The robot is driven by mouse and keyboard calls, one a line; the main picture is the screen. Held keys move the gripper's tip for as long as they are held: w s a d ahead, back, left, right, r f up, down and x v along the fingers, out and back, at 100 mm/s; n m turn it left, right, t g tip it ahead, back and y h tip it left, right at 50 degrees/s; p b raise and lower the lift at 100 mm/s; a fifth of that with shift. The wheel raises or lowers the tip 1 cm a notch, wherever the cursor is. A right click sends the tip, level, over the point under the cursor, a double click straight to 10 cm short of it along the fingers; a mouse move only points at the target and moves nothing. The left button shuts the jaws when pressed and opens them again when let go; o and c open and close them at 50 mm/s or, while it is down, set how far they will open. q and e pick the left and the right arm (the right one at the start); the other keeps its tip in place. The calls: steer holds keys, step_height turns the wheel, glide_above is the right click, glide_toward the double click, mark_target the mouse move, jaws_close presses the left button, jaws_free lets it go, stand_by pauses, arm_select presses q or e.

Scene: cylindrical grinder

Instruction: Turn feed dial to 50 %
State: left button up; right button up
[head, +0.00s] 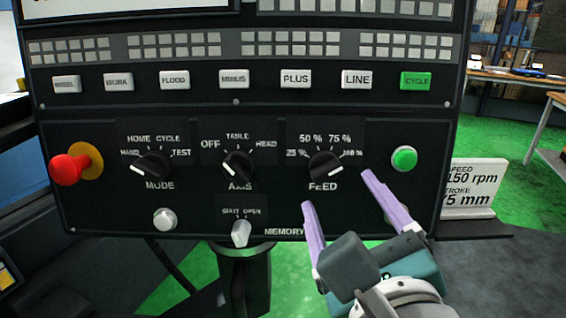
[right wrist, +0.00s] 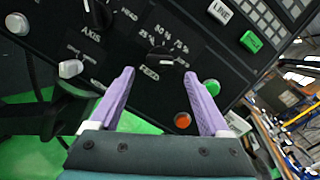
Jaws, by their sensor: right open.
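The feed dial (head: 326,164) is a black knob on the dark control panel, above the word FEED, with marks 25 %, 50 %, 75 % and 100 % around it. In the right wrist view the feed dial (right wrist: 166,59) lies ahead of the gap between the fingertips (right wrist: 159,73). My left gripper is not in view.
Left of the feed dial are the axis dial (head: 238,166) and mode dial (head: 152,166). A green button (head: 404,158) sits to its right, near a fingertip. The memory switch (head: 241,233) is lower left. An orange button (right wrist: 182,120) shows between the fingers in the wrist view.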

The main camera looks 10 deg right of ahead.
mark_target(331, 179)
steer(key=w, duration=0.5)
steer(key=shift+d, duration=0.25)
jaws_close()
stand_by(0.4)
